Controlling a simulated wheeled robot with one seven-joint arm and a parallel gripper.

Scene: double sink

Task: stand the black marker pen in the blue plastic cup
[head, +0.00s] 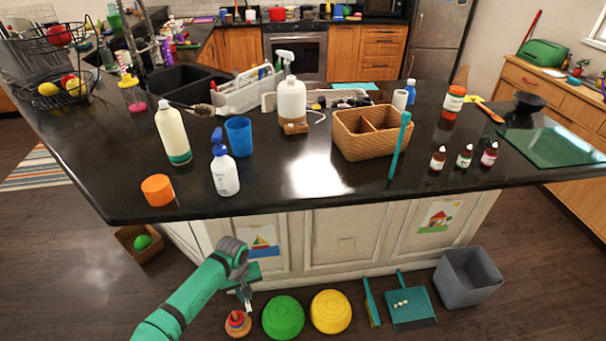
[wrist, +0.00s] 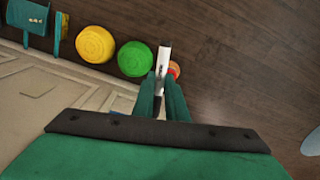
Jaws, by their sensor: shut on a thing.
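The blue plastic cup (head: 239,137) stands upright on the dark counter, behind a white pump bottle with a blue top. My gripper (head: 246,291) is low in front of the counter's front panels, below the counter top and well below the cup. In the wrist view, my gripper (wrist: 162,86) is shut on the black marker pen (wrist: 164,57), which shows a white length beyond the fingertips and a dark part between the fingers. In the head view the pen is small and partly hidden by the gripper. The cup is not in the wrist view.
Near the cup stand the pump bottle (head: 224,170), a cream bottle (head: 173,133) and an orange cup (head: 158,190). A wicker basket (head: 358,143) is to the right. On the floor are a ring toy (head: 238,323), a green pouf (head: 283,317) and a yellow pouf (head: 331,311).

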